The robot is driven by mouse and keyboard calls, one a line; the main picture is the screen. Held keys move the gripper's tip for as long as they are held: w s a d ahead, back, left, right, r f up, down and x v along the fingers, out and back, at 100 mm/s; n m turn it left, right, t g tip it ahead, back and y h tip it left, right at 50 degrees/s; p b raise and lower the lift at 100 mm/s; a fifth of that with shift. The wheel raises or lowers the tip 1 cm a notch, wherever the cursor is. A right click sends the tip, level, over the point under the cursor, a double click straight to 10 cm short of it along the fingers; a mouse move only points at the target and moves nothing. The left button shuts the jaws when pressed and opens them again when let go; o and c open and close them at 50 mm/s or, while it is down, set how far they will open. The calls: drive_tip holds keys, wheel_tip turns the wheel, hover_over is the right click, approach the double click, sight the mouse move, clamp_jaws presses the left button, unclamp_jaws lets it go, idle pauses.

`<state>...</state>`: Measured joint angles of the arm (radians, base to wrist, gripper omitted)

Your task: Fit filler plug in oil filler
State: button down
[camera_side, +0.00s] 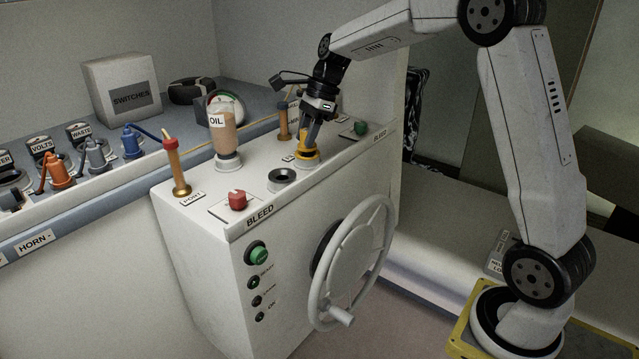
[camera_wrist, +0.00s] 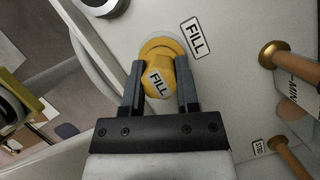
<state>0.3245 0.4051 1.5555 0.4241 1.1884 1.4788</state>
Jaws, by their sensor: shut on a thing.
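The yellow filler plug (camera_side: 305,148) is near the back right of the white console top. In the wrist view the plug (camera_wrist: 157,84) has a hexagonal head marked FILL and a round yellow flange at a pale ring. My gripper (camera_side: 311,135) is shut on the plug head, with a dark finger on each side in the wrist view (camera_wrist: 160,85). The plug looks upright; whether it is seated or just above the surface I cannot tell. A FILL label (camera_wrist: 196,38) lies beside it. An open black-ringed port (camera_side: 283,177) is nearer the front edge; its rim also shows in the wrist view (camera_wrist: 104,5).
The OIL bottle (camera_side: 222,138), a red knob (camera_side: 237,200), a green knob (camera_side: 361,128) and copper-coloured posts (camera_side: 178,168) stand on the console top. A large handwheel (camera_side: 352,262) is on its front. A SWITCHES box (camera_side: 122,88) is behind left.

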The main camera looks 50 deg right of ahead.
drive_tip(key=shift+f, duration=0.45)
idle(0.3)
drive_tip(key=shift+c, duration=1.4)
unclamp_jaws()
drive_tip(key=v, duration=0.7)
drive_tip(key=shift+d+r, duration=0.2)
drive_tip(key=shift+r, duration=0.15)
drive_tip(key=shift+s+f, duration=0.1)
drive_tip(key=shift+s, duration=0.05)
